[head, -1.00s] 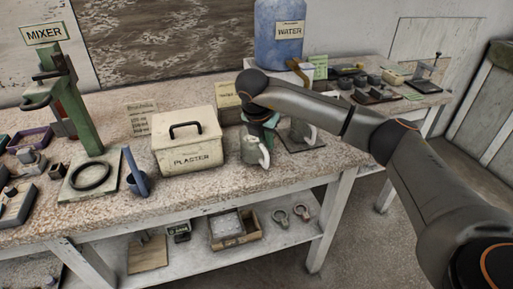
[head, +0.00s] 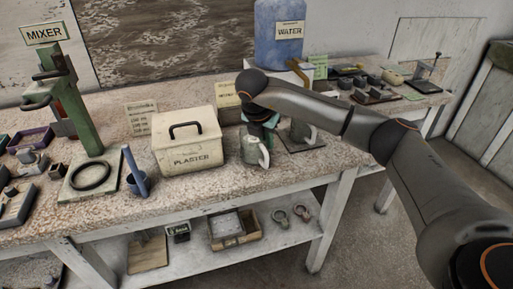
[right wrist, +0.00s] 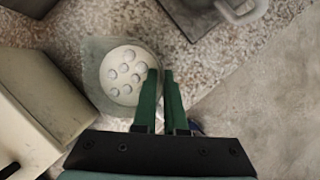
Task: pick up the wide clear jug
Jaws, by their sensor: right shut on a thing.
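The wide clear jug (head: 251,150) stands upright near the front edge of the bench, right of the plaster box, its pale handle facing right. In the right wrist view the jug (right wrist: 93,62) is seen from above, with a pale round disc with several bumps inside its outline. My right gripper (head: 268,128) is above the jug at its handle side. In the wrist view its green fingers (right wrist: 162,76) are close together at the jug's right side, shut on it. The exact contact is hidden. My left gripper is not in view.
The plaster box (head: 187,142) stands close to the jug's left. A second handled vessel (head: 303,132) stands on a dark plate behind right. The blue water container (head: 279,45) is at the back. The mixer stand (head: 82,105) is at left. The bench's front edge is near.

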